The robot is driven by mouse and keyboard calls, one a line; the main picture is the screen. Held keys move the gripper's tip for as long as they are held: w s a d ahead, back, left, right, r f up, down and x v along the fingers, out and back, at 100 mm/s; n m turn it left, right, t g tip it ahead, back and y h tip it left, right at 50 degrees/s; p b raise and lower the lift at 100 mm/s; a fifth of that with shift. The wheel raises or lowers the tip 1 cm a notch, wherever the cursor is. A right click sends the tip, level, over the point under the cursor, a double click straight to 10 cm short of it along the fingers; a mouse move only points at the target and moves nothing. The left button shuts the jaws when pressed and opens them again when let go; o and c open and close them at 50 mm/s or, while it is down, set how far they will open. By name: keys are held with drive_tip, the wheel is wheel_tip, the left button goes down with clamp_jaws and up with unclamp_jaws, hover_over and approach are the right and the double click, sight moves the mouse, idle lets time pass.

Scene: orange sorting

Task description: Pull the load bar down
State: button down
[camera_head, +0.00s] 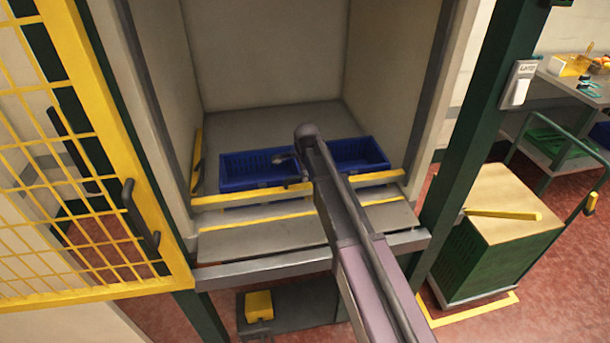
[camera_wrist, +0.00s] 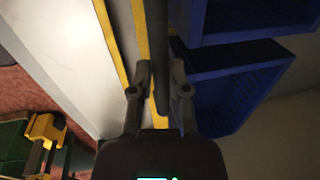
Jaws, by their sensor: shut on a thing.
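The load bar (camera_head: 240,199) is a long yellow bar across the front of the open bay, low and in front of the blue crates. My arm comes up from the bottom right and hides part of its middle. My gripper (camera_head: 292,172) is at the bar, left of my arm's end. In the wrist view my gripper (camera_wrist: 161,80) has its two dark fingers on either side of the bar (camera_wrist: 159,98), shut on it. The exact contact is dark and hard to make out.
Two blue crates (camera_head: 235,172) (camera_head: 372,153) stand behind the bar. A yellow mesh door (camera_head: 75,130) stands open at left. Green posts (camera_head: 490,110) frame the bay. A green cart with a wooden top (camera_head: 500,195) stands at right.

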drive_tip(key=shift+f, duration=0.15)
drive_tip(key=c, duration=0.6)
unclamp_jaws()
